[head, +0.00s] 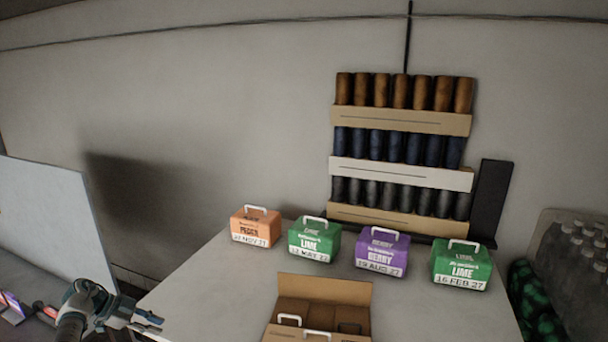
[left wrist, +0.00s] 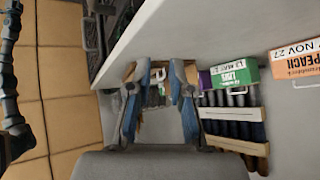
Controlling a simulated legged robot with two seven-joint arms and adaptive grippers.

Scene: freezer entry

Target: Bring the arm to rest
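My left gripper (head: 148,319) is at the lower left of the head view, beside the left edge of the table and clear of the packs. In the left wrist view its two fingers (left wrist: 159,95) stand apart with nothing between them, so it is open and empty. My right gripper is in neither view.
The pale table (head: 205,290) carries an orange pack (head: 255,227), a green pack (head: 314,241), a purple pack (head: 382,254), another green pack (head: 461,266) and an open cardboard box (head: 325,289). A white panel (head: 50,210) stands left. The table's left front is bare.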

